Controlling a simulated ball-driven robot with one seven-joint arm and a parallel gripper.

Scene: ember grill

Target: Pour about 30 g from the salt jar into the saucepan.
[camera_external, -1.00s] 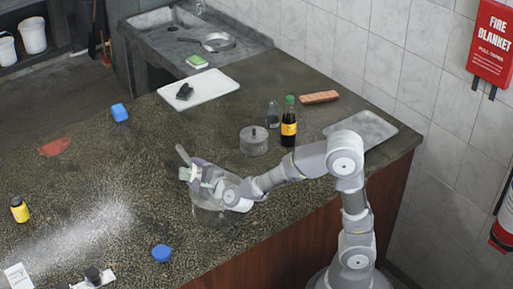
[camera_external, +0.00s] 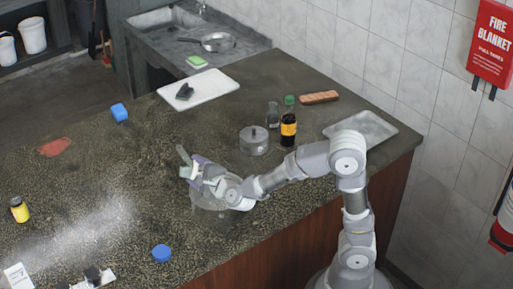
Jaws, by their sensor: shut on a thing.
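My gripper (camera_external: 197,178) is above the saucepan and shut on a small pale jar (camera_external: 186,172), which I take to be the salt jar. The jar is mostly hidden by the gripper, and its exact tilt and its contents are too small to tell. The saucepan (camera_external: 207,206) is a grey, glassy-looking round pan on the counter, partly hidden under my gripper and wrist. A grey bar, probably its handle (camera_external: 182,154), sticks up at the back left. Whether any salt is falling or lies in the pan cannot be seen.
On the dark speckled counter (camera_external: 120,180), a lidded grey pot (camera_external: 253,141), a dark bottle (camera_external: 289,125) and a clear bottle (camera_external: 272,116) stand behind my arm. A blue round lid (camera_external: 161,253) lies in front. The counter left of the pan is mostly clear.

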